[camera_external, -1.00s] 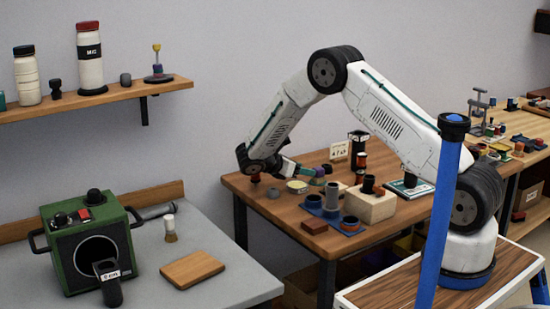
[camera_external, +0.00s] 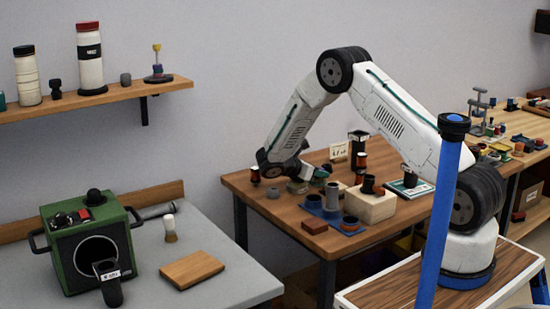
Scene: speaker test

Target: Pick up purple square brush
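My gripper (camera_external: 318,174) is at the end of the bent arm, low over the left part of the wooden table. It is small and dark here, and I cannot tell whether its fingers are open or shut. No purple square brush can be made out clearly; the spot around the gripper is partly covered by my wrist. A small teal patch shows at the gripper's end, but I cannot tell whether it is a thing or part of the gripper.
A white-handled brush (camera_external: 170,222) stands on the grey table at left.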

